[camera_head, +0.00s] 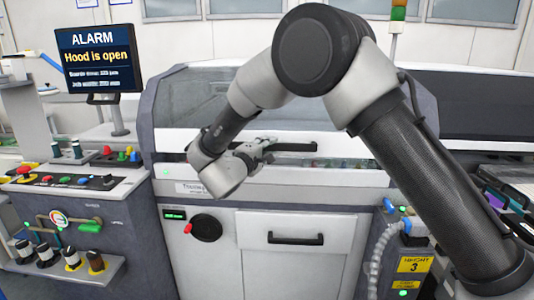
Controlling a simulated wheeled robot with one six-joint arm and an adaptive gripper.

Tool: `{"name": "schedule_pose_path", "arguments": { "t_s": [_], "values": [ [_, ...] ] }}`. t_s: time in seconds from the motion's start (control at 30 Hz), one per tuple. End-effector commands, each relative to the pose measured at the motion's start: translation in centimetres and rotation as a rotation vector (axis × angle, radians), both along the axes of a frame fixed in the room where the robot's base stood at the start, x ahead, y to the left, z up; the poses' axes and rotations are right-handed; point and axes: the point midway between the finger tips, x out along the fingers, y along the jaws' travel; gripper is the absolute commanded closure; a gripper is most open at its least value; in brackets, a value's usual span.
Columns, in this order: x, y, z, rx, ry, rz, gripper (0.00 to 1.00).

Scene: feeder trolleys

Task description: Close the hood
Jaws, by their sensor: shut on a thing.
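The machine's hood (190,103) is a grey cover with a dark see-through window, at the top of the machine in the middle of the view. A gap with small coloured parts shows under its front edge. A black bar handle (293,147) runs along the hood's front. My gripper (268,147) is at the left end of this handle and shut on it. My arm hides the middle of the hood, and the fingertips are small in the view. A monitor (98,62) at the left reads "ALARM, Hood is open".
Below the hood, the machine front has a red knob on a black dial (206,227) and a drawer handle (295,238). A control panel with coloured buttons (75,180) stands at the left. A signal light (398,12) rises behind my arm.

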Motion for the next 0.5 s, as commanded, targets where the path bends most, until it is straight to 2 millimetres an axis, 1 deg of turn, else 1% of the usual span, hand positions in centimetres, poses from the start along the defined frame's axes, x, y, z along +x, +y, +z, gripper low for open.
{"name": "schedule_pose_path", "arguments": {
  "t_s": [0.13, 0.17, 0.2, 0.27, 0.5],
  "values": [
    [0.05, 0.01, 0.08, -0.001, -0.002, 0.000, 1.00],
    [0.05, 0.01, 0.07, -0.001, -0.002, 0.000, 0.74],
    [0.05, 0.01, 0.06, -0.001, -0.002, 0.000, 0.67],
    [0.05, 0.01, 0.05, -0.001, -0.002, 0.000, 0.56],
    [0.04, 0.01, 0.01, 0.000, -0.001, 0.000, 0.55]
  ]
}}
